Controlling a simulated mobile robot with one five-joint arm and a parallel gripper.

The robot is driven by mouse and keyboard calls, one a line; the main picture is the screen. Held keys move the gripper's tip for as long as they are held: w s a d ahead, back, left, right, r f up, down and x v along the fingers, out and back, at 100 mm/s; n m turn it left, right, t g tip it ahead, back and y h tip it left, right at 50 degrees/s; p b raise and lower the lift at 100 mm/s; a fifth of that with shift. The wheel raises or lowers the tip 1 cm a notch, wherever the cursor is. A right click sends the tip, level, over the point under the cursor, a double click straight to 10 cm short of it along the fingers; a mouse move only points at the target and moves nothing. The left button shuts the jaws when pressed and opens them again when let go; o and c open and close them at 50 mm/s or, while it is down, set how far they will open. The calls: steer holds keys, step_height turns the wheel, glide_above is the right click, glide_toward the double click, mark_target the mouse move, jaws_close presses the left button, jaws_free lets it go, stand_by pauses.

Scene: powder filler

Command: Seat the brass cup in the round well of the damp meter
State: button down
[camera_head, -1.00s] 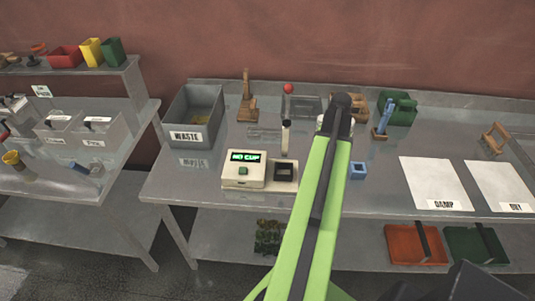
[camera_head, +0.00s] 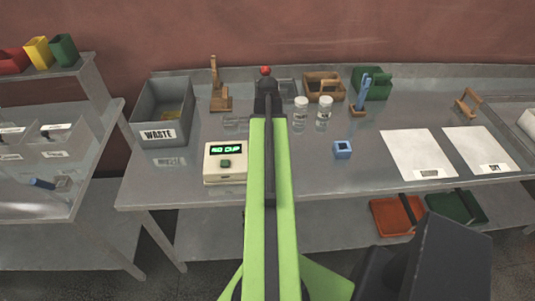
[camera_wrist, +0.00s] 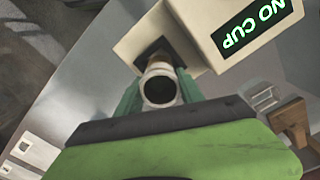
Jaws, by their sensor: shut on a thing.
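In the wrist view the meter (camera_wrist: 205,25) shows at the top, with a dark square around the well (camera_wrist: 152,50). My gripper (camera_wrist: 159,84) is shut on the brass cup (camera_wrist: 160,70), a small round piece with a pale rim and dark opening. The cup overlaps the dark square. I cannot tell whether it touches the well. In the head view my arm hides the gripper and cup.
A waste bin (camera_head: 177,108) stands left of the meter. Two white-lidded jars (camera_head: 301,112) and a small blue block (camera_head: 342,149) are to the right. White mats (camera_head: 418,153) lie farther right. Wooden and green holders (camera_head: 372,83) line the back.

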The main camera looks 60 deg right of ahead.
steer(key=shift+w+a+f, duration=0.1)
steer(key=shift+w, duration=0.1)
step_height(320, 180, down, 4)
steer(key=b, duration=0.4)
steer(key=shift+f, duration=0.1)
steer(key=shift+s+r, duration=0.1)
steer(key=shift+r, duration=0.1)
steer(key=shift+f, duration=0.15)
steer(key=c, duration=0.7)
jaws_free()
steer(key=shift+c, duration=0.2)
step_height(320, 180, up, 12)
steer(key=p, duration=1.2)
steer(key=shift+r, duration=0.25)
steer(key=shift+f, duration=0.1)
